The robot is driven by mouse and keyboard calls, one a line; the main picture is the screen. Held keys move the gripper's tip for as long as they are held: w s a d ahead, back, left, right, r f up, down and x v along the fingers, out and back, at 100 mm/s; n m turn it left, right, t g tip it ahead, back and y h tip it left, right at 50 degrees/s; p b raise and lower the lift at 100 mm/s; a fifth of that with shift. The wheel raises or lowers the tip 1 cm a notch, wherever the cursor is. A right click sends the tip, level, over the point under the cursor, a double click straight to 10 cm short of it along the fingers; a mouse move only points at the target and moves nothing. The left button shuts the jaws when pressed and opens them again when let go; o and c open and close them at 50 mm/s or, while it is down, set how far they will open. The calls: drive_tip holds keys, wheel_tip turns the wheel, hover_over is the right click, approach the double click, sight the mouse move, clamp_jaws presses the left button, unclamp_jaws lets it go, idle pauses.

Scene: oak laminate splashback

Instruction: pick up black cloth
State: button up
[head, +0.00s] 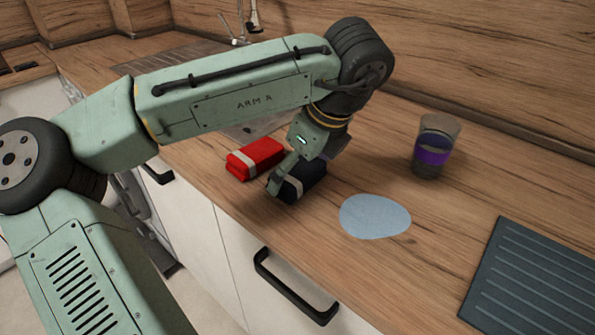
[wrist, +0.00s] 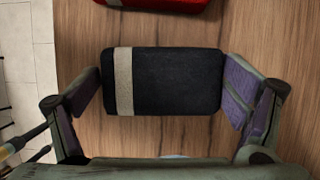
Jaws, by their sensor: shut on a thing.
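The black cloth (head: 303,181) is a folded dark bundle with a pale band near one end. It lies near the front edge of the wooden counter. In the wrist view the black cloth (wrist: 175,80) sits between the two fingers, its band to the left. My gripper (head: 290,181) is shut on it, one finger at each end; the same gripper (wrist: 162,92) spans its length in the wrist view. Whether the cloth touches the counter is hard to tell. In the head view my gripper hides part of the cloth.
A red folded cloth (head: 256,158) with a pale band lies just left of the black one. A light blue flat round piece (head: 375,216) lies to the right. A cup with a purple band (head: 434,147) stands farther back. A dark ridged mat (head: 535,283) is at right.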

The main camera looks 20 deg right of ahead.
sight(295, 171)
drive_tip(key=shift+r, duration=0.4)
drive_tip(key=r, duration=0.2)
drive_tip(key=shift+s+a+r+b, duration=0.25)
drive_tip(key=shift+s+r+b, duration=0.1)
drive_tip(key=s+a+r+b, duration=0.1)
drive_tip(key=s+a, duration=0.7)
drive_tip(key=s, duration=0.4)
drive_tip(key=shift+s+a+r, duration=0.25)
drive_tip(key=shift+a, duration=0.05)
drive_tip(key=o, duration=0.5)
drive_tip(key=c, duration=0.4)
drive_tip(key=shift+w+d+r, duration=0.1)
